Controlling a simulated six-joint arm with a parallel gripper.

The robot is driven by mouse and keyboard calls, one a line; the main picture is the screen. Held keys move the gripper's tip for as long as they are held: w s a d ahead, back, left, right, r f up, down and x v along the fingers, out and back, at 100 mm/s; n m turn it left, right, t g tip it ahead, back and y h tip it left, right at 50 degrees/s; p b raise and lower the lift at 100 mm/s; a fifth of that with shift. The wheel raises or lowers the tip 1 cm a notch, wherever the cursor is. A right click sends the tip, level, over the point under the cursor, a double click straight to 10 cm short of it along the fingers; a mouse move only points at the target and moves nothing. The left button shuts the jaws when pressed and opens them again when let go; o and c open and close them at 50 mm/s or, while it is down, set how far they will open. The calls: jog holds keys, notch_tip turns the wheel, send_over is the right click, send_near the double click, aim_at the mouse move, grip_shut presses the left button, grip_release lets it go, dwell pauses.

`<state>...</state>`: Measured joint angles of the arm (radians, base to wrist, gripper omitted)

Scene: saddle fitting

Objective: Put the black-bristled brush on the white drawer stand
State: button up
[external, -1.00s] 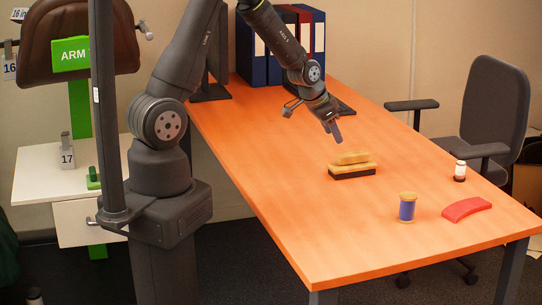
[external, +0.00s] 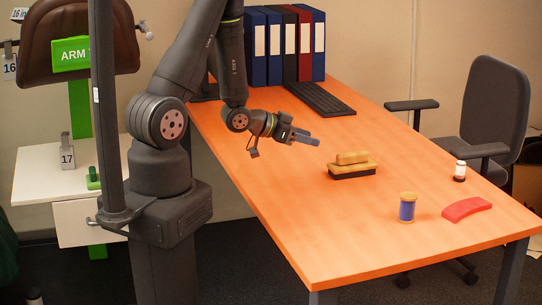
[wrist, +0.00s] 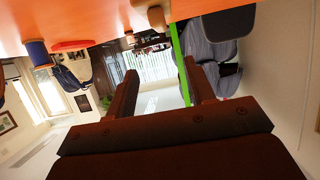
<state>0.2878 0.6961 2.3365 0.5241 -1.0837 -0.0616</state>
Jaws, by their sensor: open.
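The black-bristled brush (external: 352,168) lies on the orange desk, its tan wooden body and handle on top and its dark bristles underneath. My gripper (external: 309,138) is open and empty, above the desk to the left of the brush and apart from it, its fingers pointing right. In the wrist view the two fingers stand apart (wrist: 163,90) with nothing between them. That view is upside down, and tan wood of the brush (wrist: 190,8) shows at its top edge. The white drawer stand (external: 35,185) is at the far left, beyond my arm's base.
On the desk (external: 265,185) are a blue thread spool (external: 407,208), a red curved piece (external: 467,209), a small bottle (external: 460,171), a keyboard (external: 320,98) and several binders (external: 290,45). The stand's top holds a 17 tag (external: 67,155) and a green piece (external: 93,178).

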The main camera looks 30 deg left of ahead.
send_near(352, 153)
jog(key=x, duration=0.5)
jog(key=shift+w+d+r, duration=0.1)
jog(key=shift+r, duration=0.15)
jog(key=x, duration=0.4)
jog(key=shift+f, duration=0.45)
jog(key=shift+w+d+f, duration=0.2)
jog(key=shift+w+d, duration=0.15)
jog(key=shift+w, duration=0.1)
grip_shut()
jog(key=shift+r, duration=0.15)
jog(key=shift+r, duration=0.55)
jog(key=r, duration=0.3)
jog(key=shift+s+d+r, duration=0.1)
jog(key=shift+s, duration=0.1)
jog(key=s+d+r, duration=0.5)
jog(key=s+r, duration=0.1)
jog(key=s, duration=0.4)
jog(key=shift+r, duration=0.2)
